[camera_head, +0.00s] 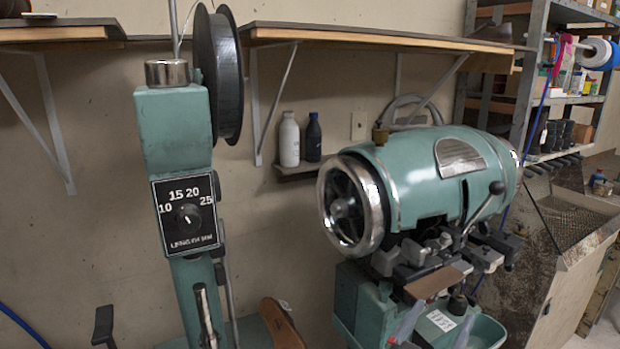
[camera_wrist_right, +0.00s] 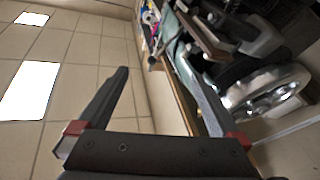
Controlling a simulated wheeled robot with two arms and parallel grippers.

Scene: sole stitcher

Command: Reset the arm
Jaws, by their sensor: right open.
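My right gripper (camera_head: 445,314) shows only as two grey fingertips at the bottom edge of the head view, in front of the green stitching machine's (camera_head: 425,180) lower part. In the right wrist view the gripper (camera_wrist_right: 152,65) has its two dark fingers spread wide with nothing between them. The machine's chrome handwheel (camera_wrist_right: 268,88) lies to the right of the fingers there. My left gripper does not show for certain.
A green column with a stitch-length dial (camera_head: 187,217) and a black spool (camera_head: 218,75) stands at left. A brown sole-shaped piece (camera_head: 282,324) is low in the middle. A wooden shelf (camera_head: 380,37) runs along the wall. A metal rack (camera_head: 535,80) is at right.

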